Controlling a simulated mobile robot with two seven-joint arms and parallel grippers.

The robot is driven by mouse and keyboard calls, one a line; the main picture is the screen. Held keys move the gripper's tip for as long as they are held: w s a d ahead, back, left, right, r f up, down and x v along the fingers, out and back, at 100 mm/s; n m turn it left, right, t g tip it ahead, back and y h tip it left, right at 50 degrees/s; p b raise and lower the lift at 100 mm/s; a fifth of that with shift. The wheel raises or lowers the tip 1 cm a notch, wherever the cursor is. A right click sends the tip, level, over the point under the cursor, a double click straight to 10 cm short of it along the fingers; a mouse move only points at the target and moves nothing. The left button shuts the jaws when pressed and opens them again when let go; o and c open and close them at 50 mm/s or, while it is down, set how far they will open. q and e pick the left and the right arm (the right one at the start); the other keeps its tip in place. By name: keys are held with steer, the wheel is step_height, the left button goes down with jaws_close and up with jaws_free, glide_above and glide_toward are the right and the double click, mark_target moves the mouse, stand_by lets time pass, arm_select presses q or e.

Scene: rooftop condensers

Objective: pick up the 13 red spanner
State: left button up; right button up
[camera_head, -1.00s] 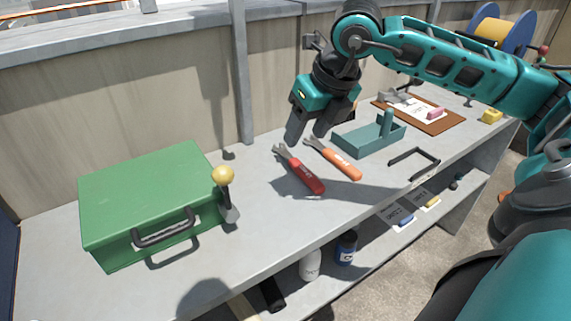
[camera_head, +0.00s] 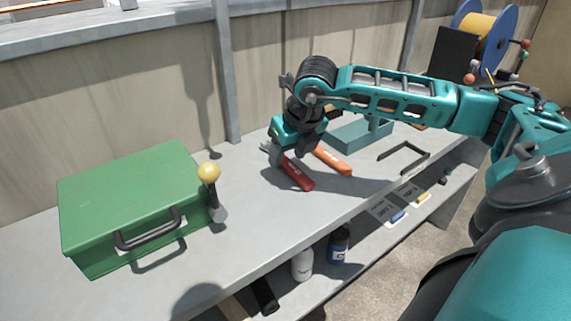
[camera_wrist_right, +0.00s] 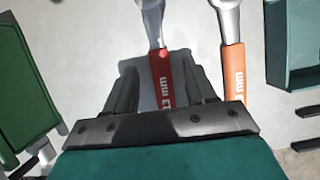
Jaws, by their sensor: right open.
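The red spanner (camera_head: 297,173) lies flat on the grey bench top, its metal jaw pointing to the back left. In the right wrist view its red handle (camera_wrist_right: 163,78) reads "13 mm". In the wrist view the fingers of this gripper (camera_wrist_right: 155,68) stand either side of the red handle, with gaps visible. The palm hides the handle's near end. I cannot tell how far the fingertips are above the bench. My left gripper is out of view.
An orange spanner (camera_head: 334,161) lies close to the right of the red one. A teal tool tray (camera_head: 352,137) and a black handle (camera_head: 405,152) are further right. A green case (camera_head: 130,200) and a yellow-knobbed lever (camera_head: 209,173) stand left. Bottles sit on the lower shelf.

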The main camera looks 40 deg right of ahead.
steer(key=shift+w+f, duration=0.25)
steer(key=shift+f, duration=0.3)
steer(key=shift+f, duration=0.1)
steer(key=shift+c, duration=0.4)
jaws_close()
